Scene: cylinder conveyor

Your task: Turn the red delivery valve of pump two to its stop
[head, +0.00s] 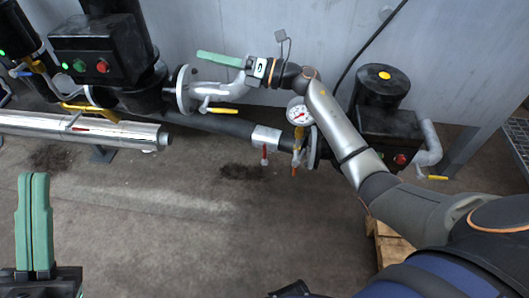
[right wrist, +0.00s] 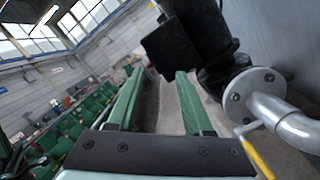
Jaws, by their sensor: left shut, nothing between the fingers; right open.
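A small red valve handle (head: 264,156) hangs below the dark horizontal pipe at a silver fitting. Another handle with a red end (head: 295,166) hangs below the pressure gauge. I cannot tell which handle belongs to pump two. My right gripper (head: 201,55) is above the grey flanged elbow pipe, away from both red handles. In the right wrist view it (right wrist: 158,76) is open and empty, with the black pump body (right wrist: 180,40) ahead and the flange to the right. My left gripper (head: 35,178) is shut and empty at the lower left, over the floor.
The left pump (head: 95,45) and right pump (head: 385,125) stand along the wall. A yellow lever (head: 222,110) lies under the elbow pipe. A round gauge (head: 299,114) stands beside my right forearm. A silver pipe (head: 70,128) runs at left. The middle floor is clear.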

